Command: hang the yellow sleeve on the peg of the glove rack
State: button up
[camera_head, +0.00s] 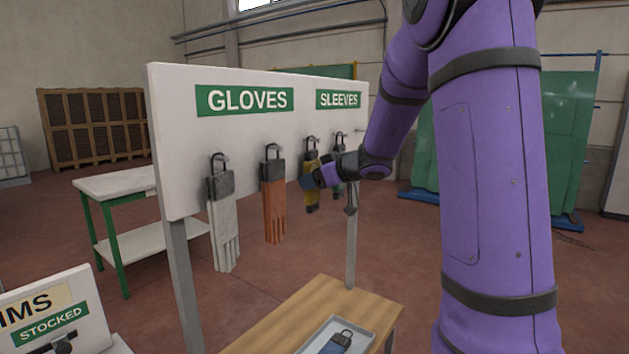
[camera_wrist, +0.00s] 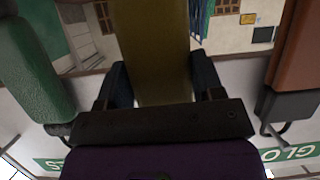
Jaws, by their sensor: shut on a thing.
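The yellow sleeve (camera_head: 312,196) is upright in front of the glove rack (camera_head: 180,125), under the SLEEVES end of its white board. Its dark top cuff and loop are up at a peg (camera_head: 311,140); whether the loop is around the peg is too small to tell. My gripper (camera_head: 314,178) reaches in from the right and is shut on the sleeve below its cuff. In the wrist view the yellow sleeve (camera_wrist: 155,40) stands between my two dark fingers (camera_wrist: 160,88), and its top is hidden by my gripper.
A white glove (camera_head: 224,225) and an orange glove (camera_head: 274,205) hang to the left. A green sleeve (camera_wrist: 35,65) hangs close on the other side. Below, a wooden table (camera_head: 290,315) holds a grey tray (camera_head: 369,336) with a blue item (camera_head: 337,343).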

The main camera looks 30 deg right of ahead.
jog(key=shift+r, duration=0.4)
jog(key=s+d, duration=0.2)
jog(key=s, duration=0.5)
jog(key=shift+d, duration=0.3)
dwell(0.8)
jog(key=shift+d, duration=0.1)
dwell(0.4)
